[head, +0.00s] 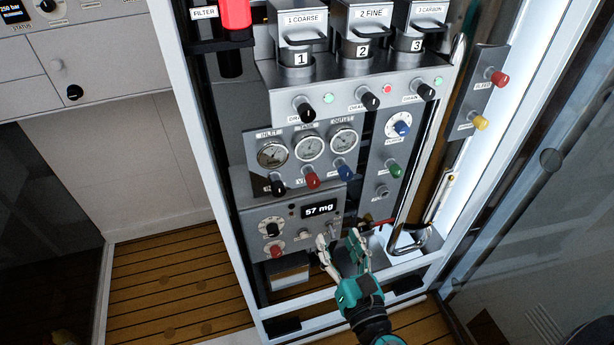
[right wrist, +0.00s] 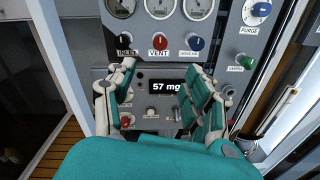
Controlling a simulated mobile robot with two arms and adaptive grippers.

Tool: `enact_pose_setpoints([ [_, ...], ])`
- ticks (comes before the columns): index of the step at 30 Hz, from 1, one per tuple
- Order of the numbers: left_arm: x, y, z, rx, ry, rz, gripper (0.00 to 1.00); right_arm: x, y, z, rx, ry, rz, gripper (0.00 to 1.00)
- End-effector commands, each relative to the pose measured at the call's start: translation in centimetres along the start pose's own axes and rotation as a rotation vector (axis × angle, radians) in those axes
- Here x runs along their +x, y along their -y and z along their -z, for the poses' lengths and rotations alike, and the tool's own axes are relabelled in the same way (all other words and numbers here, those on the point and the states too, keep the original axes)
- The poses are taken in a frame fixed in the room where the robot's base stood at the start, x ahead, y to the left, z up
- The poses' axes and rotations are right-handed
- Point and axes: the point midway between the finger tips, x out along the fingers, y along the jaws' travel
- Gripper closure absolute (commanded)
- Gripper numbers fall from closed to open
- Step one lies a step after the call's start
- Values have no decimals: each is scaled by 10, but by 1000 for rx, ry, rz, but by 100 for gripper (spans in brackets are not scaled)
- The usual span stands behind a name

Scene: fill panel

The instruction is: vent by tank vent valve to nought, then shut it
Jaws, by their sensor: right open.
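The red vent valve knob (head: 312,179) sits on the gauge panel, below the middle gauge, labelled TANK (head: 309,147). In the right wrist view the knob (right wrist: 159,42) shows above its VENT label. The tank gauge's needle is too small to read in the head view, and the gauge (right wrist: 159,5) is cut off by the top edge of the right wrist view. My right gripper (head: 341,242) is open and empty, below the vent knob and in front of the lower display panel. In the right wrist view its fingers (right wrist: 162,74) stand apart on either side of the display. My left gripper is out of view.
A black inlet knob (head: 278,186) and a blue outlet knob (head: 345,173) flank the vent knob closely. The display (head: 320,210) below reads 57 mg. A green knob (head: 394,170) is to the right. The cabinet's white frame post (head: 213,185) stands at the left.

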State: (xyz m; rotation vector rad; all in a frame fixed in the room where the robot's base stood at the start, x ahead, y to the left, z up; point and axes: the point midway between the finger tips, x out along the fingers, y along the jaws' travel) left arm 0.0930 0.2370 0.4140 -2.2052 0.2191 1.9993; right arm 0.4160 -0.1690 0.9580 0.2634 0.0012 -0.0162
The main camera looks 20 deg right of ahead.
Motion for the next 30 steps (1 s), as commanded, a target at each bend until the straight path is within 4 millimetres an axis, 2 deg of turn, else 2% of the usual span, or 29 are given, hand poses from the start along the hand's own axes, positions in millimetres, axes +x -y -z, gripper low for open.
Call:
enact_pose_setpoints([
  [5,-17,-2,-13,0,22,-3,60,24,-2,-6,2,4,-1,48],
  [9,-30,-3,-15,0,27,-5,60,54,-2,-7,-1,4,-2,48],
  [21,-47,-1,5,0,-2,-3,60,139,-1,-3,-3,2,-1,48],
  [24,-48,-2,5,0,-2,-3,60,154,-1,-2,-4,2,-1,48],
  [30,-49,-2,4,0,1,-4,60,170,-1,-1,-3,1,-1,48],
])
